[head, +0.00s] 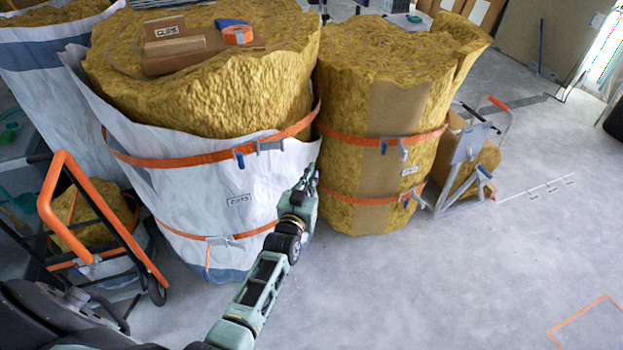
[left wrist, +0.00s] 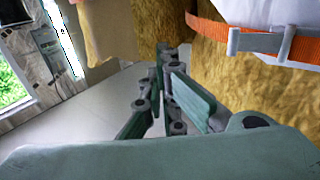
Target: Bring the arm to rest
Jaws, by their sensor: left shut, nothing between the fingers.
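My left arm (head: 262,283) reaches from the bottom of the head view up to the middle. My left gripper (head: 309,175) is at its end, shut and empty. It shows in front of the gap between two big yellow insulation rolls. In the left wrist view the gripper's fingers (left wrist: 168,52) are together with nothing between them. My right gripper is in neither view.
A white-wrapped roll (head: 205,190) with orange straps stands left of the gripper, and a bare strapped roll (head: 345,190) right of it. An orange-handled cart (head: 55,215) stands at left.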

